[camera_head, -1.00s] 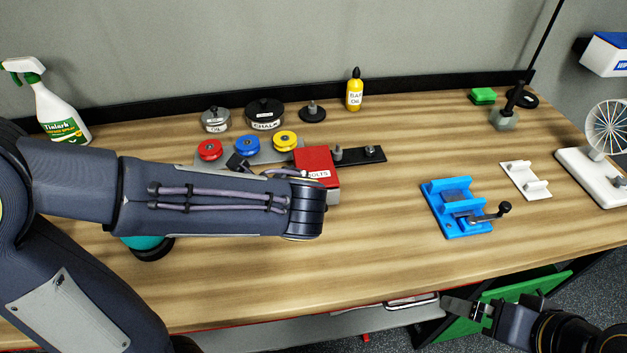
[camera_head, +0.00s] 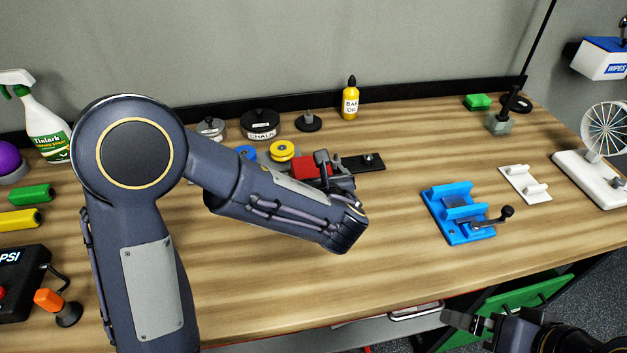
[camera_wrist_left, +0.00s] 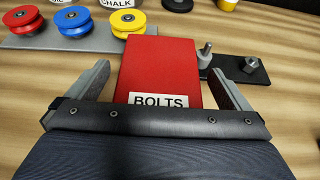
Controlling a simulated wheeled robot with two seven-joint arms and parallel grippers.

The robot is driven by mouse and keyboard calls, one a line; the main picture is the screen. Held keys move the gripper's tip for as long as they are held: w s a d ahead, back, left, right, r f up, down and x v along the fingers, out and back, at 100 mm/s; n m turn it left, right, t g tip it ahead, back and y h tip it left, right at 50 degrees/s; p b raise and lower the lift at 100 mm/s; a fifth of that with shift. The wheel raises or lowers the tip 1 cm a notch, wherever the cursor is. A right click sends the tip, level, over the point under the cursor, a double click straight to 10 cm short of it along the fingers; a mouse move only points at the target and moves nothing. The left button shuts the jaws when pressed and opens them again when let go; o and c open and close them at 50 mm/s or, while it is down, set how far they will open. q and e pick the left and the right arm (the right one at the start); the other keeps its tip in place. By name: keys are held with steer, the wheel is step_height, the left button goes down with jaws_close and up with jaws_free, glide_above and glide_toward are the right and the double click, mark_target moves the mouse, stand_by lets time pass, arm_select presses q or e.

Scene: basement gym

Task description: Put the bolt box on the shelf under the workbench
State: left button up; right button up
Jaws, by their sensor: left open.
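The bolt box is a red block with a white BOLTS label (camera_wrist_left: 160,72), lying on the workbench top (camera_head: 400,275). In the head view the red box (camera_head: 300,167) is partly hidden by my left arm. My left gripper (camera_wrist_left: 160,68) is open, with one finger on each side of the box's near part. I cannot tell if the fingers touch it. My right gripper (camera_head: 468,323) is low at the bench's front right edge; its opening is unclear. Below the front edge a grey surface (camera_head: 300,340) shows; I cannot tell whether it is the shelf.
A blue fixture with a crank (camera_head: 455,212) stands to the right. Bare wood lies between. A green panel (camera_head: 525,298) is under the bench's right end.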

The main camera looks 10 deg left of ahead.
arm_select(q)
steer(key=shift+w, duration=0.15)
steer(key=c, duration=1.2)
